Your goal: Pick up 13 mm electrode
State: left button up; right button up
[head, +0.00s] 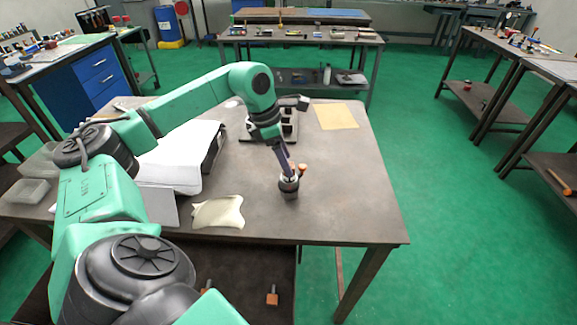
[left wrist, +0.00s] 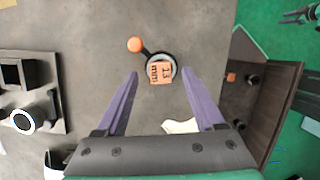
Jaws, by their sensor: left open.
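The 13 mm electrode (left wrist: 161,72) shows in the left wrist view as an orange square face marked "13 mm". It sits over a round dark chuck (left wrist: 151,56) with a pale rim, which also shows in the head view as a short dark cylinder (head: 289,187) on the table. An orange ball knob (left wrist: 135,44) on a black lever sticks out beside the chuck. My left gripper (left wrist: 158,73) is open, its purple fingers spread apart with the electrode showing between them. In the head view it points down over the chuck. I cannot tell the remaining height. My right gripper is out of view.
A cream cloth (head: 218,211) lies left of the chuck near the table's front edge. A dark fixture (head: 289,113) and a tan sheet (head: 337,116) lie behind. A white covered form (head: 181,157) stands left. An orange-topped piece (head: 272,297) is on the lower shelf. The table's right side is clear.

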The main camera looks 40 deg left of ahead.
pick_arm(q)
jog(key=shift+w+d+f, duration=0.1)
jog(key=shift+d+f, duration=0.15)
jog(key=shift+f, duration=0.3)
grip_shut()
jog(key=shift+r, duration=0.1)
